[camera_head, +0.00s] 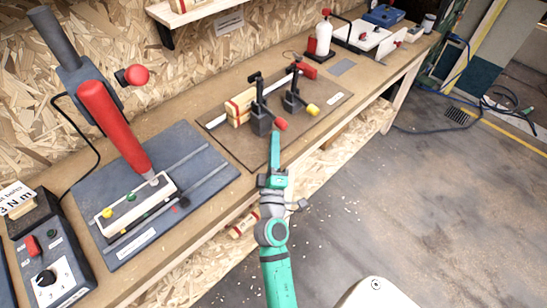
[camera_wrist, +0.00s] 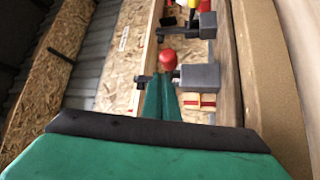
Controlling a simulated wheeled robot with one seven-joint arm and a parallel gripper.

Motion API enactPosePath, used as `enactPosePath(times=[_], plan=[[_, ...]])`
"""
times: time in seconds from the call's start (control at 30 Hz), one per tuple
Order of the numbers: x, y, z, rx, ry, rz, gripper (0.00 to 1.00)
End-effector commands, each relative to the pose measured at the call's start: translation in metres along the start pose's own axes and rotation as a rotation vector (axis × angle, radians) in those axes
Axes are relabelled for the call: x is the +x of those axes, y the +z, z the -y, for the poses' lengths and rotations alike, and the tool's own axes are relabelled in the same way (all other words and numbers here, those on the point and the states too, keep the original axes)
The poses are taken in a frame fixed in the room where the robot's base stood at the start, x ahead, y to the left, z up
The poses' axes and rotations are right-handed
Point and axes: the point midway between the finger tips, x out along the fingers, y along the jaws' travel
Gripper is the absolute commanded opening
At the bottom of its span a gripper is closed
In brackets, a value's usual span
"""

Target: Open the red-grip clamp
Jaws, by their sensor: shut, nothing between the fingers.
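The red-grip clamp has a dark block body (camera_head: 261,120) with a black upright part, standing on a brown board on the bench. Its red grip (camera_head: 281,124) sticks out low toward the bench's front edge. In the wrist view the red grip (camera_wrist: 168,60) is just beyond my fingertips, beside the grey clamp body (camera_wrist: 200,77). My gripper (camera_head: 275,138) is shut and empty, its tips just in front of and below the red grip. It also shows in the wrist view (camera_wrist: 163,82). I cannot tell whether the tips touch the grip.
A similar clamp with a yellow grip (camera_head: 312,109) stands just right. Wooden blocks (camera_head: 240,104) lie behind the red-grip clamp. A press with a red lever (camera_head: 112,120) stands left. A white bottle (camera_head: 324,38) is farther back. The floor right of the bench is mostly clear.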

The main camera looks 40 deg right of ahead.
Motion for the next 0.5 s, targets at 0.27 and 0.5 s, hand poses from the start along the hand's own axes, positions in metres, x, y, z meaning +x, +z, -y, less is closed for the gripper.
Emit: enactPosePath(times=[0.27, 0.5], plan=[[-0.041, 0.0, -0.003, -0.001, 0.006, -0.002, 0.0], [-0.057, -0.002, -0.005, 0.0, 0.01, -0.005, 0.0]])
